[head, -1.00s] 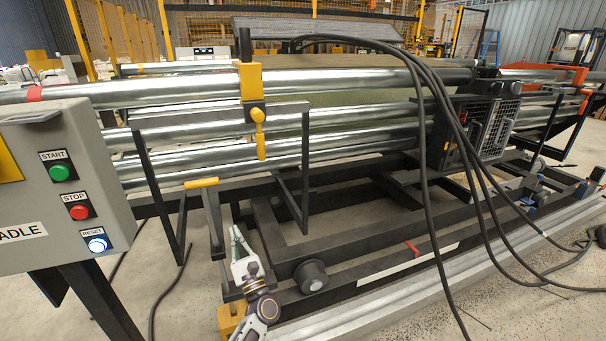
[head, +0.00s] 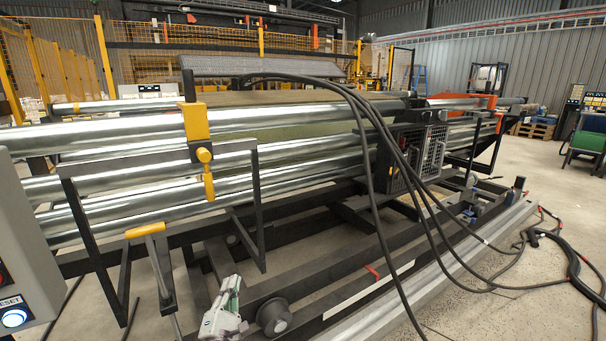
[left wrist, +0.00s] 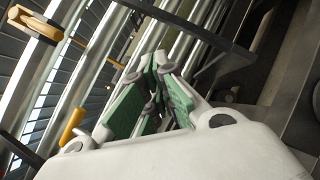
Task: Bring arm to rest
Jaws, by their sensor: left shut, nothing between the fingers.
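My left gripper (head: 231,293) shows low in the head view, in front of the dark lower frame of the roll machine (head: 290,285). Its green-padded fingers point up and are closed with nothing between them. It also shows in the left wrist view (left wrist: 158,70), with the machine's metal rollers (left wrist: 75,75) behind it. It appears apart from the frame, though the exact gap cannot be told. My right gripper is not in view.
A grey control box (head: 25,260) with a lit blue reset button stands at the left. A yellow-handled lever (head: 150,231) and yellow clamp (head: 197,122) are on the machine. Black cables (head: 365,170) hang in front. Concrete floor at the right is partly clear, with cables lying on it.

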